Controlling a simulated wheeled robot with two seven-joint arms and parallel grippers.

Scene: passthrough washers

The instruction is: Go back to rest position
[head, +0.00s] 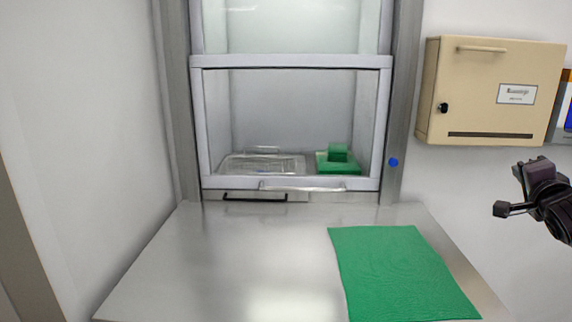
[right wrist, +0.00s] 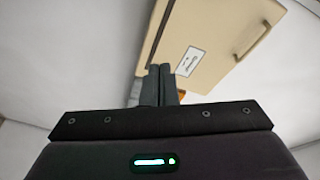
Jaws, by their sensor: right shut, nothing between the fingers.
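My right gripper (head: 503,209) is at the right edge of the head view, raised in the air to the right of the steel table and below the beige wall box. In the right wrist view its two dark fingers (right wrist: 160,82) are together with nothing between them. My left gripper is in neither view.
A steel table (head: 220,255) bears a green cloth (head: 395,270) at its right. Behind it is a pass-through hatch with its glass sash (head: 290,187) down; a clear tray (head: 262,164) and green items (head: 338,160) are inside. A beige box (head: 490,90) hangs right.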

